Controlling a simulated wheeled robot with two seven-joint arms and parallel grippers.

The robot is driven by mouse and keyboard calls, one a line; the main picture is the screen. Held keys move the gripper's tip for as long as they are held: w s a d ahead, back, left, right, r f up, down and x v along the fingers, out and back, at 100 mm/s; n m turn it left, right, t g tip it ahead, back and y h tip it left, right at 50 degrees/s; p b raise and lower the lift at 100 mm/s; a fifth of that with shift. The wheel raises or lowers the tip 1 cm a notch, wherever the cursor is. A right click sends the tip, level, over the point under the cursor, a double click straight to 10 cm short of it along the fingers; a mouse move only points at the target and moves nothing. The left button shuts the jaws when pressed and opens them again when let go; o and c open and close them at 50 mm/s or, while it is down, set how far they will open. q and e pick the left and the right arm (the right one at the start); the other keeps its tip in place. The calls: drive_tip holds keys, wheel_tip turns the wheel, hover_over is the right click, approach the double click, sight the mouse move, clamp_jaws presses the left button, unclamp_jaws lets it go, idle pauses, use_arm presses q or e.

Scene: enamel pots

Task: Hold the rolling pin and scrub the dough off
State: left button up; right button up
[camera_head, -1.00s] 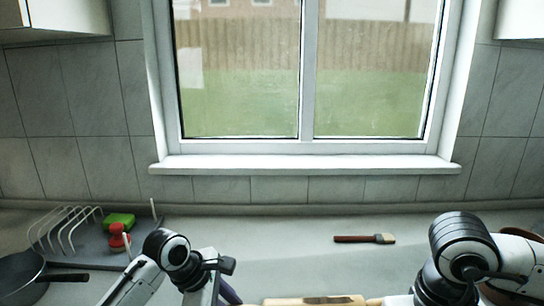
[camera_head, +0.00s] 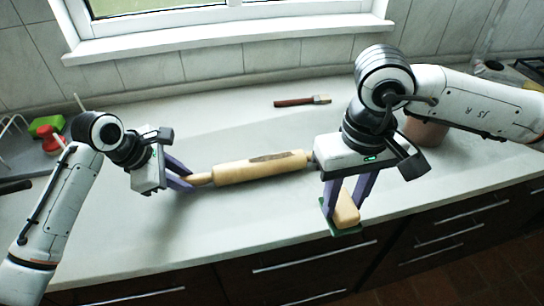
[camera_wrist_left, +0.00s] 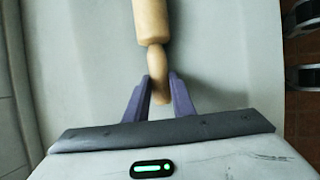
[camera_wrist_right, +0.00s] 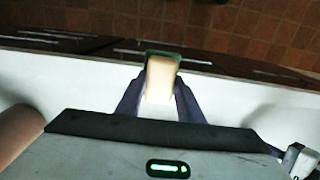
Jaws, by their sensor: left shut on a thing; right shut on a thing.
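The wooden rolling pin (camera_head: 240,171) lies level across the middle of the head view, with a darker patch of dough (camera_head: 268,157) along its top. My left gripper (camera_head: 190,184) is shut on the pin's left handle, which also shows between the fingers in the left wrist view (camera_wrist_left: 159,88). My right gripper (camera_head: 346,200) points down near the counter's front edge, to the right of the pin. It is shut on a tan block with a green side, a scrubber (camera_head: 347,212), also seen in the right wrist view (camera_wrist_right: 160,80). The pin's right end is partly hidden by the right gripper.
A brush with a dark red handle (camera_head: 296,102) lies behind the pin. A green sponge (camera_head: 45,125) and a red item (camera_head: 52,143) stand at the far left. A brownish pot (camera_head: 425,130) is behind my right arm. Drawers (camera_head: 300,262) drop below the counter edge.

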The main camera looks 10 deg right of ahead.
drive_tip(key=shift+w, duration=0.1)
drive_tip(key=w+a+r, duration=0.5)
drive_tip(key=w+a, duration=0.2)
drive_tip(key=w, duration=0.3)
drive_tip(key=w+a+r, duration=0.4)
drive_tip(key=w+a, duration=0.2)
drive_tip(key=w, duration=0.4)
drive_tip(key=shift+a+f, duration=0.15)
drive_tip(key=shift+f, duration=2.5)
drive_tip(key=shift+a+f, duration=0.1)
drive_tip(key=shift+f, duration=2.5)
drive_tip(key=shift+f, duration=0.6)
drive_tip(key=shift+d, duration=0.1)
drive_tip(key=shift+d+r, duration=0.15)
drive_tip(key=shift+d, duration=2.35)
drive_tip(key=shift+w+d, duration=0.15)
drive_tip(key=shift+d, duration=2.35)
drive_tip(key=shift+s+a, duration=0.2)
drive_tip(key=shift+a, duration=4.95)
